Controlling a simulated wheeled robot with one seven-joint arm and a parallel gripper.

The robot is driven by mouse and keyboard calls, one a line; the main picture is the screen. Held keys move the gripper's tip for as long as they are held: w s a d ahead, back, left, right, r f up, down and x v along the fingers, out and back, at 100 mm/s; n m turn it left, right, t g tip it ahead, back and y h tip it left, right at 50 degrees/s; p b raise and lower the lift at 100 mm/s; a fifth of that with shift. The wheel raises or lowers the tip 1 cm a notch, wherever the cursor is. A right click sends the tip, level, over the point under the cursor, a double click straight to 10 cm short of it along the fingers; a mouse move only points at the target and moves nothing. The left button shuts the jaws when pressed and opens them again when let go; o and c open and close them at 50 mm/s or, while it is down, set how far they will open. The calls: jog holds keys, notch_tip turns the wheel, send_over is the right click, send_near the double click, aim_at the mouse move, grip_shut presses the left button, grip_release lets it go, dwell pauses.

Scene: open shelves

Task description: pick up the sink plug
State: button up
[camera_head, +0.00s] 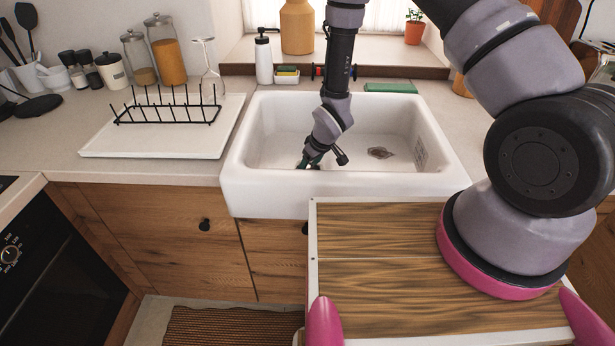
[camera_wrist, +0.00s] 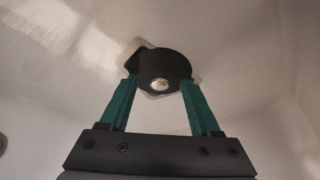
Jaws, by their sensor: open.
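I cannot make out the plug in the head view; the sink's front wall hides the area below the fingers.
The drain (camera_head: 381,152) lies right of my gripper. A drying rack (camera_head: 167,112) stands on a white board (camera_head: 150,148) at left. A soap bottle (camera_head: 263,60), a sponge holder (camera_head: 287,76) and a green item (camera_head: 390,87) are behind the sink. The basin's walls surround my gripper.

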grip_shut()
jog(key=shift+r, duration=0.1)
